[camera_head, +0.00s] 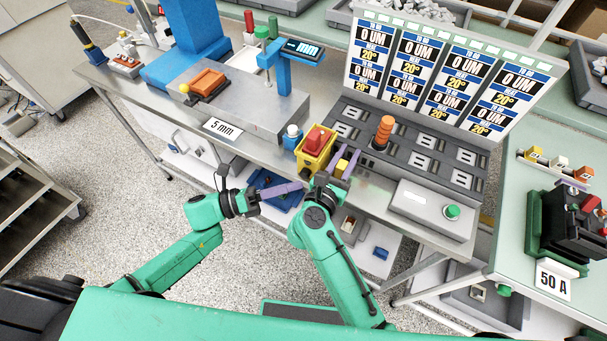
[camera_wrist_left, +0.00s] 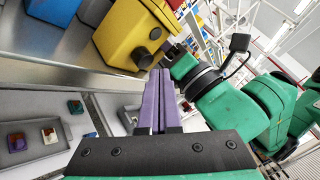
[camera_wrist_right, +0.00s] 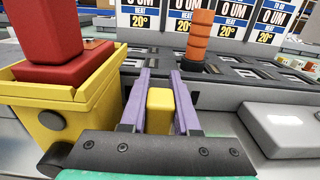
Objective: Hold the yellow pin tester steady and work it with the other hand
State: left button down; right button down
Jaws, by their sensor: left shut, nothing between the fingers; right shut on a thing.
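The yellow pin tester (camera_head: 312,152) is a yellow box with a red top, standing at the bench's front edge. It also shows in the left wrist view (camera_wrist_left: 130,32), with a dark round knob on its side, and in the right wrist view (camera_wrist_right: 85,105). My right gripper (camera_head: 347,155) is shut on a small yellow block (camera_wrist_right: 160,110) just right of the box. Whether block and box are joined is hidden. My left gripper (camera_head: 300,185) is shut and empty below and in front of the box; in the left wrist view its tips appear close to the knob.
An orange ribbed post (camera_head: 383,131) stands on the grey socket panel behind the right gripper. A grey box with a green button (camera_head: 452,211) is to the right. A blue-and-white piece (camera_head: 292,135) stands left of the tester.

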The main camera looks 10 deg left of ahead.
dwell(0.4)
pick_arm(q)
jog(key=shift+w+d, duration=0.15)
jog(key=shift+w, duration=0.25)
jog(key=shift+w+d, duration=0.2)
jog(key=shift+w, duration=0.3)
dwell(0.5)
jog(key=shift+s, duration=0.1)
jog(key=shift+s+a, duration=0.35)
jog(key=shift+s, duration=0.45)
jog(key=s, duration=0.1)
jog(key=s+a, duration=0.1)
jog(key=s, duration=0.1)
jog(key=s+a, duration=0.1)
jog(key=shift+s, duration=0.3)
dwell(0.5)
